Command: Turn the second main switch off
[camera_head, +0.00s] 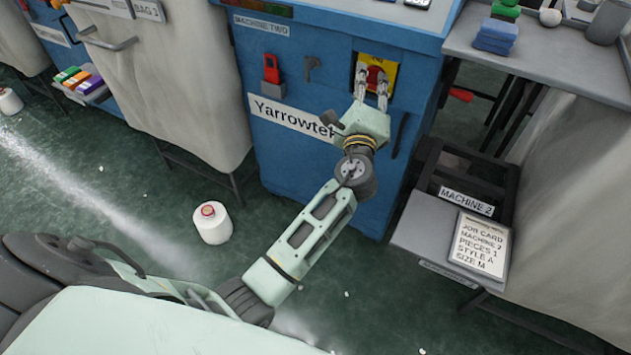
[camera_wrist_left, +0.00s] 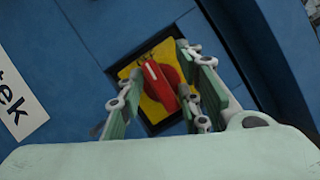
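The main switch is a red rotary knob (camera_head: 375,76) on a yellow plate (camera_head: 389,73), set in the blue front of the machine labelled "MACHINE TWO" (camera_head: 262,26). My left gripper (camera_head: 372,72) is at the switch, with a finger on either side of the knob. In the left wrist view the red knob (camera_wrist_left: 159,83) lies between the spread fingers of the gripper (camera_wrist_left: 160,92), on the yellow plate (camera_wrist_left: 150,107). Gaps show beside the knob, and I cannot tell whether a finger touches it. My right gripper is not in view.
A side table (camera_head: 420,222) with a job card (camera_head: 481,243) stands at right. A white yarn cone (camera_head: 211,224) stands on the green floor.

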